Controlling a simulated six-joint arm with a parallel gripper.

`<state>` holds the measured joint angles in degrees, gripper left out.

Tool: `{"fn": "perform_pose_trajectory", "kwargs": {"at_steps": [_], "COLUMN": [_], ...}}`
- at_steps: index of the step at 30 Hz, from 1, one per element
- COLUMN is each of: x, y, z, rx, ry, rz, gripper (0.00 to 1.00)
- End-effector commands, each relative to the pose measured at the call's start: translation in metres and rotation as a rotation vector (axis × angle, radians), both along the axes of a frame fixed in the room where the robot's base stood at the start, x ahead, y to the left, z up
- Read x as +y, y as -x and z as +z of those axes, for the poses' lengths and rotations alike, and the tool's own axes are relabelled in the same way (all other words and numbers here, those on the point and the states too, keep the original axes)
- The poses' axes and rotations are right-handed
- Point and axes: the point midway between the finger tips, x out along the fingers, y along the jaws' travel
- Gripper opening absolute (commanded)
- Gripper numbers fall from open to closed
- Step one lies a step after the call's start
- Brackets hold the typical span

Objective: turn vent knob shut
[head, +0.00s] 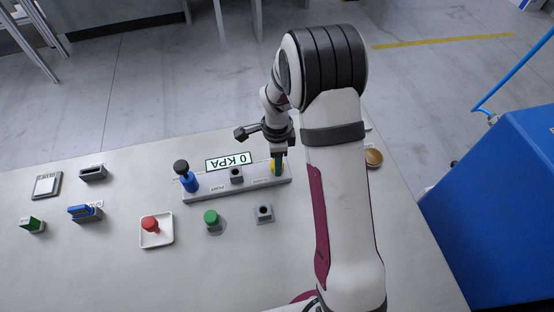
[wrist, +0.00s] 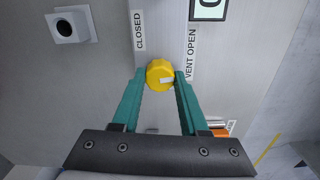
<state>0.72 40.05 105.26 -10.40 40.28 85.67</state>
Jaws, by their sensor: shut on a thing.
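The yellow vent knob (wrist: 159,73) sits between my fingertips in the wrist view, with a white mark on its face lying toward the right. The CLOSED label (wrist: 139,31) is at its upper left and the VENT OPEN label (wrist: 191,56) at its right. My gripper (wrist: 159,80) is shut on the knob with its teal fingers. In the head view the knob (head: 277,170) shows partly behind my gripper (head: 279,165), at the right end of the grey panel strip (head: 235,190).
The display (head: 229,161) reads 0 KPA. Left of the knob stand a black port block (head: 236,174) and a blue lever with a black top (head: 187,178). In front are a red knob on a white tray (head: 151,225), a green button (head: 211,217) and a grey block (head: 264,213).

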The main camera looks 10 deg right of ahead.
Motion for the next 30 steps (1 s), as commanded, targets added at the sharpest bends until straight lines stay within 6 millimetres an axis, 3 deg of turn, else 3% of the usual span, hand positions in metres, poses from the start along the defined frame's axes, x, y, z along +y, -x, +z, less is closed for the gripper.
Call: {"fn": "perform_pose_trajectory", "kwargs": {"at_steps": [30], "x": [0.0001], "y": [0.0000], "z": [0.0008], "rx": [0.000], "ry": [0.000], "rz": [0.948], "gripper": [0.00]}}
